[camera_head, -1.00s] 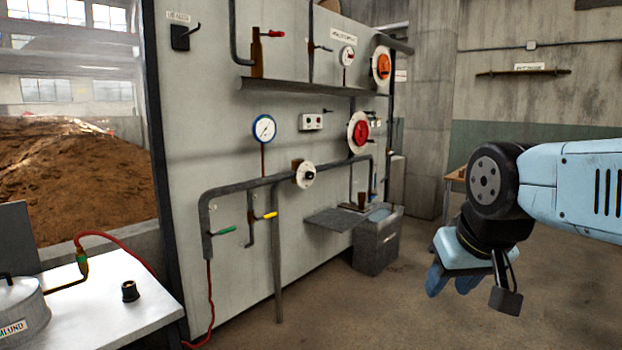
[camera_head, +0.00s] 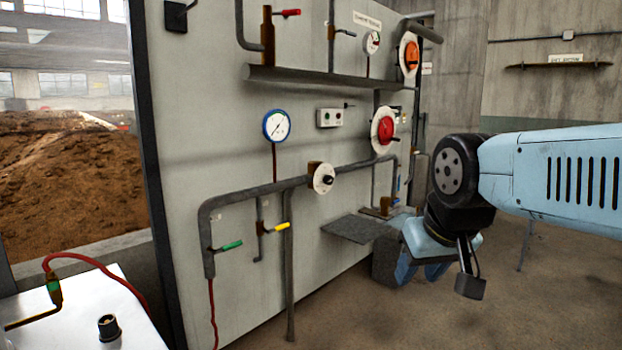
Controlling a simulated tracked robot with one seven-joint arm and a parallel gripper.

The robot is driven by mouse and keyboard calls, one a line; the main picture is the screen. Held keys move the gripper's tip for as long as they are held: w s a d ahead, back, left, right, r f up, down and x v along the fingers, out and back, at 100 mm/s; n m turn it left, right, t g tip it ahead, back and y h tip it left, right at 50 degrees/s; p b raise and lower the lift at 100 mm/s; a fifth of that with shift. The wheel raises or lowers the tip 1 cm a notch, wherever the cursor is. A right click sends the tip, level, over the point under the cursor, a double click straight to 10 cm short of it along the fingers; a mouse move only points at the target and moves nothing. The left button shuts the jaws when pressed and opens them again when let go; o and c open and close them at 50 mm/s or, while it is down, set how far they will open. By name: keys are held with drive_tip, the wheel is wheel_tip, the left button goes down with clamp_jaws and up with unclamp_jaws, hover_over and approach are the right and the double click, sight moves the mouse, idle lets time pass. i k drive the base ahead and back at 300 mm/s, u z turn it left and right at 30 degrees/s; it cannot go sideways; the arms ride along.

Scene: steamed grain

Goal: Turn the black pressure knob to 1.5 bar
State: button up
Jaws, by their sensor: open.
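A black knob (camera_head: 328,180) sits in the middle of a round white dial (camera_head: 318,176) on the grey pipe that runs along the wall panel. Its marks are too small to read. A blue-rimmed pressure gauge (camera_head: 277,126) hangs above it to the left; I cannot read its value.
Green (camera_head: 231,245) and yellow (camera_head: 281,227) handled valves sit lower left. A white table (camera_head: 75,325) bears a loose black cylinder (camera_head: 108,327). Floor in front of the panel is clear.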

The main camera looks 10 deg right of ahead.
sight(328, 180)
drive_tip(key=z, duration=0.1)
drive_tip(key=i, duration=1.4)
drive_tip(key=z, duration=0.65)
drive_tip(key=i, duration=0.6)
drive_tip(key=z, duration=0.15)
drive_tip(key=k, duration=0.9)
drive_tip(key=z, duration=0.15)
drive_tip(key=i, duration=0.9)
drive_tip(key=u, duration=0.05)
